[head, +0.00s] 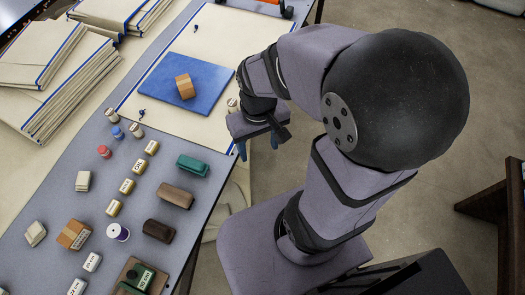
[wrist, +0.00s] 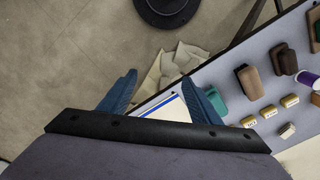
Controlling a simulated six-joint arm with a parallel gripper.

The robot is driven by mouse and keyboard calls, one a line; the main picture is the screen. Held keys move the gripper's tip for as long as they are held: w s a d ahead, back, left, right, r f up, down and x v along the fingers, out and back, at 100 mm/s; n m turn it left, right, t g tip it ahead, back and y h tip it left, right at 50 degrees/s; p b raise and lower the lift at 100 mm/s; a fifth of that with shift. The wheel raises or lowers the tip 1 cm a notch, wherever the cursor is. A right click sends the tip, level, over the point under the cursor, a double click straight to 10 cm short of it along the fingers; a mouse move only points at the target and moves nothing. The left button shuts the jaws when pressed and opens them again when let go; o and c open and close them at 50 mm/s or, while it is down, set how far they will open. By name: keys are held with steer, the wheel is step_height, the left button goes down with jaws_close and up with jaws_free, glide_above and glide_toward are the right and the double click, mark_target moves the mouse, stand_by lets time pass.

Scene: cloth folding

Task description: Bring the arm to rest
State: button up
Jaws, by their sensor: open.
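My gripper (head: 258,144) is beside the near edge of the table in the head view, with its blue fingers pointing down. In the wrist view my gripper (wrist: 165,95) shows two blue fingers spread wide apart with nothing between them. My arm is bent above its base to the right of the table. A blue cloth (head: 215,78) lies flat on a cream sheet with blue edging (head: 168,119). A small wooden block (head: 184,86) sits on the blue cloth.
The grey table (head: 75,190) carries a green block (head: 192,166), brown blocks (head: 176,195), a thread spool (head: 118,232) and several small labelled blocks. Stacks of cream cloth (head: 55,85) lie at the left. Crumpled cloth (wrist: 165,68) lies below the table edge. Open floor (head: 430,215) is at the right.

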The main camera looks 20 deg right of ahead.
steer(key=shift+s+f, duration=0.3)
steer(key=shift+s, duration=0.6)
step_height(320, 180, up, 6)
steer(key=p, duration=0.5)
steer(key=shift+f+p, duration=0.2)
steer(key=shift+p, duration=0.1)
steer(key=o, duration=0.5)
steer(key=shift+f, duration=0.15)
